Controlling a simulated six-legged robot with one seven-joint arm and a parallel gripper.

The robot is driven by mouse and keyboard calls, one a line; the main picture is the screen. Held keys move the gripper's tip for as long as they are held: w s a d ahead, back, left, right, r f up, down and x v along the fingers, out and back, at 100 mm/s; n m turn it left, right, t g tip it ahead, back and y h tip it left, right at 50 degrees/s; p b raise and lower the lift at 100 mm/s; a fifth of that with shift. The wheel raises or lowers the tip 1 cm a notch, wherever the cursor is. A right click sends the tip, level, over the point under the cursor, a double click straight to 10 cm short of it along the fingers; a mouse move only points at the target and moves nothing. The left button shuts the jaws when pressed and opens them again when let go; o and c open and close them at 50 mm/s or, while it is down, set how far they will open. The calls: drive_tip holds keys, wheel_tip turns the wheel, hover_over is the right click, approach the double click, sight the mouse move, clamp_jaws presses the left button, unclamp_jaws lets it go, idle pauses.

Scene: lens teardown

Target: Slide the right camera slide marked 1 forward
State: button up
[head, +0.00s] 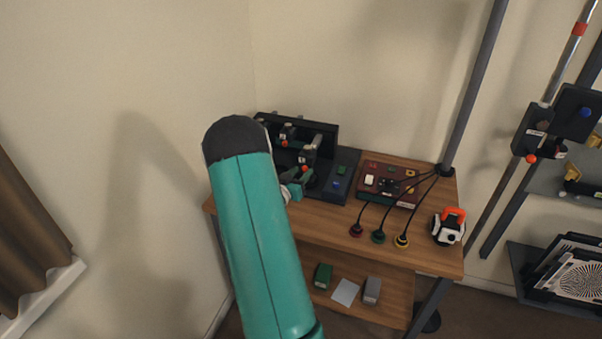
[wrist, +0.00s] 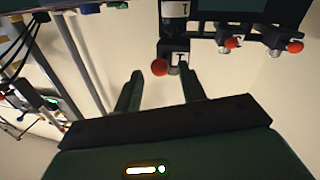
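In the wrist view, a black camera slide (wrist: 174,34) has a white label that appears to read 1 and a red ball knob (wrist: 159,67) at its end. My gripper (wrist: 160,75) is open, with its two dark green fingers apart. The red knob appears in the gap between the fingertips; I cannot tell whether anything touches. In the head view, the black slide station (head: 326,133) stands at the back left of the wooden table. My gripper (head: 297,186) shows in front of it, partly hidden by my teal arm. Which head-view slide is marked 1 is too small to tell.
Two more orange-red knobs (wrist: 231,43) (wrist: 295,46) sit close beside the slide in the wrist view. A dark red control box (head: 388,184) with cables stands right of the station. A white and orange device (head: 448,227) is at the table's right edge.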

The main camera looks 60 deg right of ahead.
drive_tip(key=a, duration=1.3)
drive_tip(key=shift+w+a, duration=0.2)
drive_tip(key=shift+a, duration=0.05)
drive_tip(key=shift+w, duration=0.1)
